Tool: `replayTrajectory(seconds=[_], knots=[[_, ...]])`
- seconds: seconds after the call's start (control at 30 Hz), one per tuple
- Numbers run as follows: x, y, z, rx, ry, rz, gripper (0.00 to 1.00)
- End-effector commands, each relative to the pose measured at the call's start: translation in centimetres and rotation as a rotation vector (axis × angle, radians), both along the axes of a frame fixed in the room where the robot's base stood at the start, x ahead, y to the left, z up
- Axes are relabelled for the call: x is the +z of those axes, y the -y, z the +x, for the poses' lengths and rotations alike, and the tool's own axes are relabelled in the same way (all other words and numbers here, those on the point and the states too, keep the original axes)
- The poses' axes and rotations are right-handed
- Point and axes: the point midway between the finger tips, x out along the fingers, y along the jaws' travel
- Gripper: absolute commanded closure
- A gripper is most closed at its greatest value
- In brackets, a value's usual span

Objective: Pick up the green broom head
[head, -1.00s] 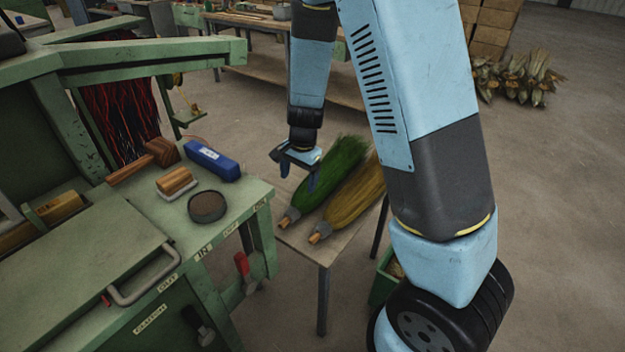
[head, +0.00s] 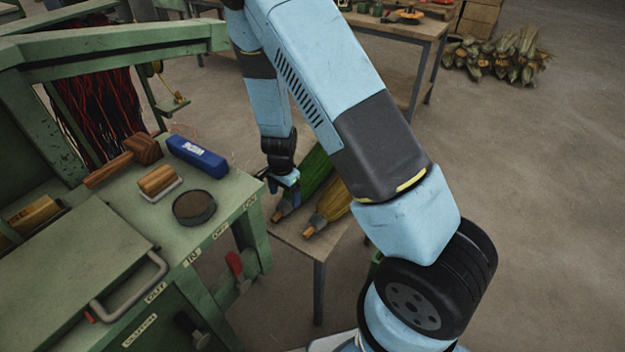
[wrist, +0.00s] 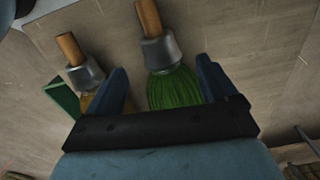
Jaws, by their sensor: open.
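The green broom head (head: 317,172) lies on a small wooden table beside the green machine, partly hidden behind my arm in the head view. Its wooden stub and grey metal collar point toward the front. In the wrist view the green broom head (wrist: 174,88) lies between the two blue fingers of my gripper (wrist: 165,85), which are open with room on each side. In the head view my gripper (head: 284,186) is over the collar end of the green broom head. I cannot tell how high it is above the table.
A yellow broom head (head: 330,205) lies right of the green one, close to a finger in the wrist view. The small table (head: 312,247) has bare wood at its front. The green machine (head: 215,225) stands left, holding a blue box (head: 197,155), a brush and a round tin.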

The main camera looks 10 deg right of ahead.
Motion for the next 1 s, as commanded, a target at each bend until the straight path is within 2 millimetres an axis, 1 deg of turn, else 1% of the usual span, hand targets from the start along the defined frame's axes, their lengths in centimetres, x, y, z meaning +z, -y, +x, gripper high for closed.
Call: replayTrajectory(seconds=[0.1, 0.27, 0.5, 0.63, 0.77, 0.97, 1.0], knots=[[-0.9, 0.0, 0.0, -0.001, -0.001, -0.001, 0.14], [-1.5, 0.0, 0.0, -0.001, -0.001, -0.001, 0.14], [-4.5, 0.0, 0.2, -0.002, -0.003, 0.0, 0.14], [-5.7, 0.0, 0.2, -0.001, -0.002, 0.001, 0.14], [-6.2, 0.0, 0.2, 0.0, 0.0, 0.0, 0.14], [-6.2, -0.1, 0.2, 0.0, 0.001, 0.001, 0.14], [-6.2, -0.1, 0.2, 0.0, 0.001, 0.001, 0.16]])
